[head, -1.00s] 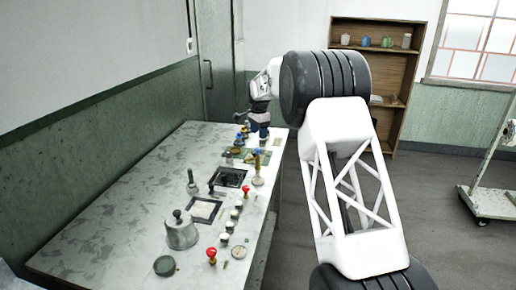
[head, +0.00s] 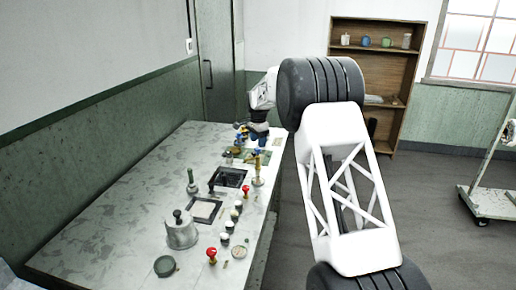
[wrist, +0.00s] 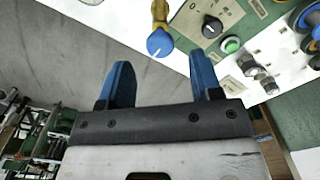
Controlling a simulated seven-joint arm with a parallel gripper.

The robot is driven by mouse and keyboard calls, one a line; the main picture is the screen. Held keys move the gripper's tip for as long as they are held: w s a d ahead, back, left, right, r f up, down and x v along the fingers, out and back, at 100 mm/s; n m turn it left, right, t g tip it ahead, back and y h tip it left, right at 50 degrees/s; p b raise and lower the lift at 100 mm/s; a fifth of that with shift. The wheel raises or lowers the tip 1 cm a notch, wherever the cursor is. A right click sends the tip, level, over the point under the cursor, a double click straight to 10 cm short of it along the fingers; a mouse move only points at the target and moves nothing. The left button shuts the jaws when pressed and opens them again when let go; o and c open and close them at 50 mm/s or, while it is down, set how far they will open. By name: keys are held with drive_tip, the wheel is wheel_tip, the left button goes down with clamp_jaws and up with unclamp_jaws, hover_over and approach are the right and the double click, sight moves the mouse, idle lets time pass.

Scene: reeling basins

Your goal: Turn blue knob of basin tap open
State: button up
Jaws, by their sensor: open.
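A blue knob (wrist: 160,43) with a white pointer line sits on a brass tap stem (wrist: 160,12) in the wrist view. My gripper (wrist: 160,62) is open, its two blue fingers spread and empty. The knob appears just beyond the fingertips, roughly centred across the gap; I see no contact.
The counter (head: 110,205) carries several red and white knobs, square openings and a metal lidded pot (head: 181,234). In the wrist view a panel with a black knob (wrist: 212,27) and a green button (wrist: 231,44) lies close right of the tap. Another blue knob (wrist: 308,17) is farther right.

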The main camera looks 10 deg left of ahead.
sight(258, 151)
drive_tip(key=shift+f, duration=1.9)
drive_tip(key=shift+c, duration=0.4)
drive_tip(key=c, duration=0.8)
drive_tip(key=shift+c, duration=0.2)
